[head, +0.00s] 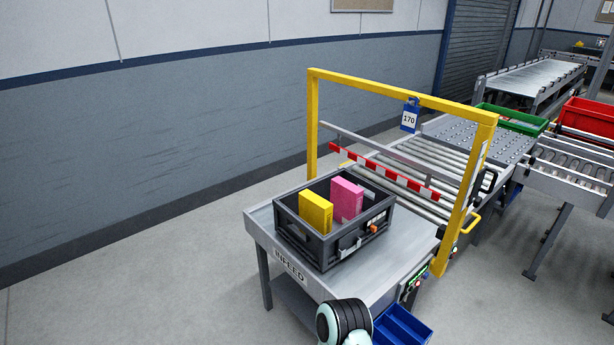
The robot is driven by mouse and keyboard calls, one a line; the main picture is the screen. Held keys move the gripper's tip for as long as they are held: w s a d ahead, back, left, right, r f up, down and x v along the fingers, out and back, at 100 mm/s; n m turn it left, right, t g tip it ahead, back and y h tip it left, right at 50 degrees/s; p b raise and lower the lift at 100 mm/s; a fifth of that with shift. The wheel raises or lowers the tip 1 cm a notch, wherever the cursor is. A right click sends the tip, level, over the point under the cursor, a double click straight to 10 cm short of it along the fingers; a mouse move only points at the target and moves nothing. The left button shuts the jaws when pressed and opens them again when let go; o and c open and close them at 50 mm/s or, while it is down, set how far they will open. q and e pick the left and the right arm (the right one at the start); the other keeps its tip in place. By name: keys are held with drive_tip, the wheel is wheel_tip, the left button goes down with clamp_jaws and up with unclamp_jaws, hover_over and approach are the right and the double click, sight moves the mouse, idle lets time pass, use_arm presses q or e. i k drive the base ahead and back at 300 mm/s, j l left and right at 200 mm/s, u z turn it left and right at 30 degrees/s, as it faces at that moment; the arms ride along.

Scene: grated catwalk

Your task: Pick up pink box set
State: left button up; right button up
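A pink box (346,199) stands upright in a dark grey crate (322,250), beside a yellow box (315,211). The pink box is to the right of the yellow one, and the lower parts of both are hidden by the crate walls. The crate sits on a grey metal infeed table (374,268). A rounded pale and black part, probably of my own arm, shows at the bottom edge in front of the table. Neither gripper's fingers can be seen.
A yellow frame (400,96) with a red-and-white striped bar (384,172) stands behind the crate, before a roller conveyor (425,160). Blue bins (404,325) sit at the table's front right. Green (512,119) and red (588,117) crates stand farther right. Floor at left is clear.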

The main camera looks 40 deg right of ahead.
sight(347, 198)
drive_tip(key=i+j+z, duration=0.2)
drive_tip(key=z, duration=0.2)
drive_tip(key=i+j+z, duration=0.2)
drive_tip(key=z, duration=0.15)
drive_tip(key=i+j+z, duration=0.15)
drive_tip(key=j+z, duration=0.25)
drive_tip(key=l, duration=0.1)
